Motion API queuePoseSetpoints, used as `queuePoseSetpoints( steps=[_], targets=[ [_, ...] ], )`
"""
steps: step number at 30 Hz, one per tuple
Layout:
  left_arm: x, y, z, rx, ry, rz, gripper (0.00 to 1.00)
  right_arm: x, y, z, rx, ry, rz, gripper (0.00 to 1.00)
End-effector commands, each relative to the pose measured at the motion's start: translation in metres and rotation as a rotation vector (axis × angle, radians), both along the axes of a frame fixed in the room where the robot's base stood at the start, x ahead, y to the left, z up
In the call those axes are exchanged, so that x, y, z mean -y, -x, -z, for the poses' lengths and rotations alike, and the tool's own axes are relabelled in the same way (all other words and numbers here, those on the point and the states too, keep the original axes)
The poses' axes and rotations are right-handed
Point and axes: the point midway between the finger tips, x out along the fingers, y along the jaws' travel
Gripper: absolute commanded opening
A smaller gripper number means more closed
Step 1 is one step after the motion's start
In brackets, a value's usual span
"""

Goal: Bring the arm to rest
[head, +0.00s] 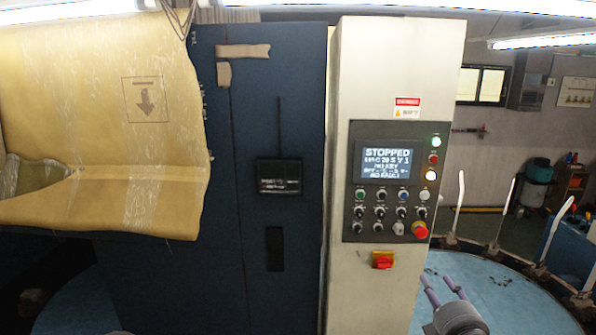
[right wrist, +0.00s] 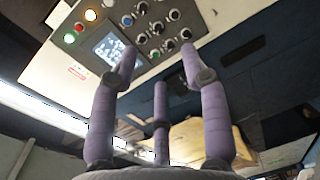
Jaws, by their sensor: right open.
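My right gripper (head: 441,288) is at the bottom right of the head view, in front of a pale blue round surface and just right of the control cabinet's lower part. Its purple fingers point up and are spread apart with nothing between them. In the right wrist view the fingers of the right gripper (right wrist: 160,68) stand open and empty, with the control panel (right wrist: 130,35) beyond them, upside down. I cannot tell the exact gap to the panel. My left gripper is not in the head view.
The pale cabinet (head: 345,290) carries the control panel (head: 351,222) with a screen (head: 388,163) reading "STOPPED", several knobs, a red button (head: 420,230) and a red-yellow switch (head: 383,260). A dark blue cabinet (head: 290,110) and yellowish sheet (head: 60,110) stand left. White posts (head: 502,212) rise at right.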

Motion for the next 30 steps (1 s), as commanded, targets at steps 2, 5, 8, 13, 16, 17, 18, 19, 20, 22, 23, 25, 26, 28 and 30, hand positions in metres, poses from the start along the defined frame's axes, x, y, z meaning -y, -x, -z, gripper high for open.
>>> queuePoseSetpoints(
  steps=[2,5,8,13,16,17,18,19,20,22,23,25,26,28,30],
  targets=[
    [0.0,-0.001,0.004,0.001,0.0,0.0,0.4,-0.003,-0.003,0.015,-0.024,-0.03,-0.004,0.46],
    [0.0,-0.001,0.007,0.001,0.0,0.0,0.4,-0.006,-0.007,0.032,-0.054,-0.075,-0.007,0.46],
    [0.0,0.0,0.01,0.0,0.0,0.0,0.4,-0.011,-0.012,0.053,-0.089,-0.127,-0.009,0.46],
    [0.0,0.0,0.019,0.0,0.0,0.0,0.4,-0.021,-0.019,0.101,-0.174,-0.246,-0.008,0.46],
    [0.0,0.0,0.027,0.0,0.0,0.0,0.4,-0.03,-0.023,0.142,-0.246,-0.346,0.002,0.46],
    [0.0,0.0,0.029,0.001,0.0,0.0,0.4,-0.033,-0.023,0.157,-0.272,-0.381,0.007,0.46],
    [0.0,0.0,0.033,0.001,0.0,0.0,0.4,-0.038,-0.024,0.178,-0.309,-0.43,0.016,0.46],
    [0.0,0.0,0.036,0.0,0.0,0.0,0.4,-0.041,-0.024,0.192,-0.335,-0.468,0.024,0.46],
    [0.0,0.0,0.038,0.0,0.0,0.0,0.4,-0.045,-0.023,0.207,-0.363,-0.504,0.032,0.46],
    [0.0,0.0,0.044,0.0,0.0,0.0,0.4,-0.053,-0.021,0.242,-0.425,-0.587,0.057,0.46],
    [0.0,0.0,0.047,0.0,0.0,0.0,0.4,-0.057,-0.02,0.256,-0.452,-0.623,0.068,0.46],
    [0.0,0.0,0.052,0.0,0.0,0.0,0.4,-0.065,-0.015,0.289,-0.515,-0.703,0.099,0.46],
    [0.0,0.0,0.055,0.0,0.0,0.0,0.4,-0.069,-0.013,0.304,-0.542,-0.738,0.114,0.46],
    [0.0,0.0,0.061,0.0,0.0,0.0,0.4,-0.078,-0.006,0.337,-0.605,-0.817,0.154,0.46],
    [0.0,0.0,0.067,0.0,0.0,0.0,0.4,-0.087,0.003,0.37,-0.668,-0.893,0.197,0.46]
  ],
)
